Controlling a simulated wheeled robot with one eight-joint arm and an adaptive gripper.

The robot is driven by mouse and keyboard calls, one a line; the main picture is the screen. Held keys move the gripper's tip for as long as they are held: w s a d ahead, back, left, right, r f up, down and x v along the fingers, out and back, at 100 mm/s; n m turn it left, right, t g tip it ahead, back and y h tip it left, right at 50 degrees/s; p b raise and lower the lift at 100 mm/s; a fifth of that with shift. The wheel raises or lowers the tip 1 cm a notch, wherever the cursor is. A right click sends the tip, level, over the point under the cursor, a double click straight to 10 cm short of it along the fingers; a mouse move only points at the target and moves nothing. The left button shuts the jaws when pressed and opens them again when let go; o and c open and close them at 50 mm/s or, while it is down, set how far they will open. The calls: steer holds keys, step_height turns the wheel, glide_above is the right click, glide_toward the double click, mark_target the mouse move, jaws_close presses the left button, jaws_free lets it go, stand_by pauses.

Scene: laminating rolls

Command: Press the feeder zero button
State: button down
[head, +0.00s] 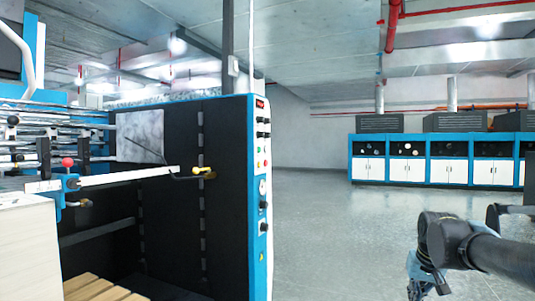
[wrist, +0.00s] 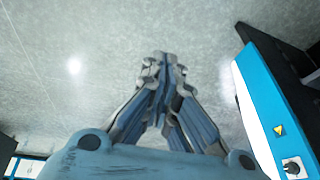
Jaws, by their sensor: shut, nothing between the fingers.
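The black and blue machine on the left carries a narrow white control panel (head: 262,175) on its near blue edge. The panel has a small red display (head: 260,104), dark knobs, several small coloured buttons (head: 260,158) and a dial (head: 263,187). Labels are too small to read, so I cannot tell which is the feeder zero button. My gripper (head: 416,292) is low at the right in the head view, apart from the panel. In the wrist view my gripper (wrist: 163,62) is shut and empty over the floor. The panel's lower end, with a dark knob (wrist: 292,167), shows at right there.
A yellow-ended lever (head: 203,171) and a red-knobbed bar (head: 68,162) stick out of the machine. Wooden slats (head: 95,288) lie at its foot. Blue and white cabinets (head: 430,165) stand along the back. The grey floor (head: 330,235) between is clear.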

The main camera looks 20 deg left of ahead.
mark_target(266, 149)
steer(key=w+a+r+t+y, duration=0.2)
steer(key=w+a+r+t, duration=0.1)
steer(key=w+a+r, duration=0.8)
steer(key=w+a+r+m+t+y, duration=0.1)
steer(key=w+a+r+y, duration=0.1)
steer(key=w+a+r, duration=0.5)
steer(key=w+a+r+m+t+y, duration=0.1)
steer(key=w+a+r+t+y, duration=0.1)
steer(key=w+a+r, duration=0.6)
steer(key=w+a+r+m+t+y, duration=0.1)
steer(key=w+a+r+y, duration=0.2)
steer(key=w+a+r, duration=0.4)
steer(key=a+r, duration=0.7)
steer(key=a, duration=0.2)
steer(key=shift+w+a+r+t, duration=0.15)
steer(key=shift+w+r+t, duration=0.15)
steer(key=shift+r, duration=0.05)
steer(key=a, duration=0.8)
steer(key=shift+w+a, duration=0.35)
steer(key=shift+a, duration=0.1)
steer(key=shift+s+a, duration=0.1)
steer(key=shift+a, duration=0.3)
